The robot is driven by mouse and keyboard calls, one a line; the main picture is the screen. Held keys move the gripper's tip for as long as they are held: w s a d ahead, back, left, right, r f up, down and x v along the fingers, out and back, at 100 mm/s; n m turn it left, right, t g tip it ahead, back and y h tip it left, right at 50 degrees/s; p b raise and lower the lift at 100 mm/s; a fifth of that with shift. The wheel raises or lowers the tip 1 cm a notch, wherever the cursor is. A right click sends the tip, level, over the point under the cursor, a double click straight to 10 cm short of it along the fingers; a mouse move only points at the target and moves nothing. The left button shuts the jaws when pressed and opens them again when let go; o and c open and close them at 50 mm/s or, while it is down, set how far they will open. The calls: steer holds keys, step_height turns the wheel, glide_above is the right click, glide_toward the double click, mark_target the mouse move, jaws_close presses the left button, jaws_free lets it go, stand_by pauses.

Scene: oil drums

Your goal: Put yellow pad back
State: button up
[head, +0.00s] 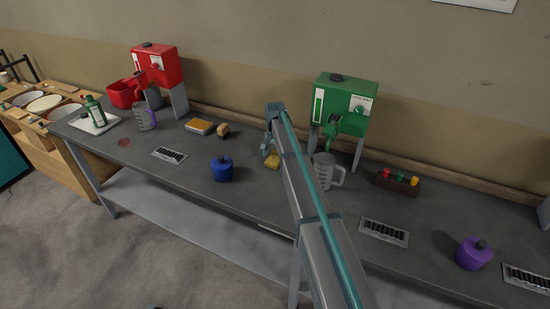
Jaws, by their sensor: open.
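A small yellow pad (272,162) lies on the grey workbench, left of the green dispenser. My gripper (268,149) is open just above and behind the pad in the picture; whether its fingers touch the pad is too small to tell. A flat orange-yellow piece (200,126) with a pale edge lies further left on the bench. A small tan block (222,131) sits beside that piece.
My arm crosses the bench's middle. A clear jug (325,170) stands close right of the gripper, under the green dispenser (341,103). A blue container (222,168) stands front left. A red dispenser (157,66) stands back left. Bench space between the blue container and tan block is clear.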

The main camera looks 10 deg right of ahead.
mark_target(275, 158)
step_height(275, 158, up, 11)
steer(key=b, duration=0.3)
steer(key=shift+r, duration=0.15)
